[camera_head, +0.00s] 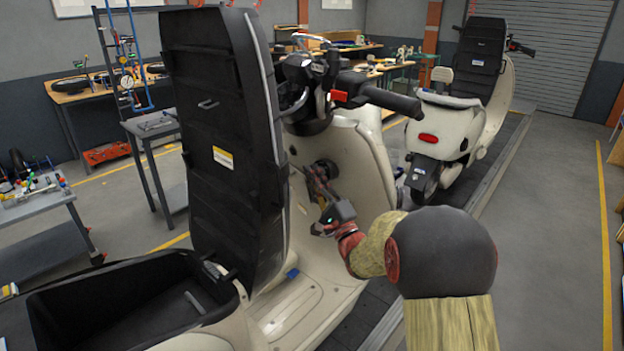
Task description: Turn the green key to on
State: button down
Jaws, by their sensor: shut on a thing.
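A cream scooter (365,165) stands close in front of me on the slat conveyor. My gripper (318,176) reaches in from the right to the inner side of its front shield, below the handlebar. The fingers are shut at a dark round lock area (328,167) on the shield. The green key itself is hidden by the fingers, so its turn position cannot be read. What the fingers hold at the lock appears to be the key.
The scooter's black seat (220,110) stands raised, left of my gripper. A handlebar grip (392,101) sticks out above my arm. A second scooter (440,125) stands behind on the conveyor. The floor (550,240) on the right is clear.

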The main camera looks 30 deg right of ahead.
jog(key=shift+m+t+h+b, duration=0.9)
jog(key=shift+t+b, duration=0.3)
jog(key=shift+b, duration=2.25)
jog(key=c, duration=1.9)
grip_release()
jog(key=v, duration=1.2)
jog(key=shift+d, duration=0.1)
jog(key=s+d+r, duration=0.1)
jog(key=s+d, duration=0.2)
jog(key=s, duration=0.6)
jog(key=shift+s+d, duration=0.2)
jog(key=shift+s, duration=0.05)
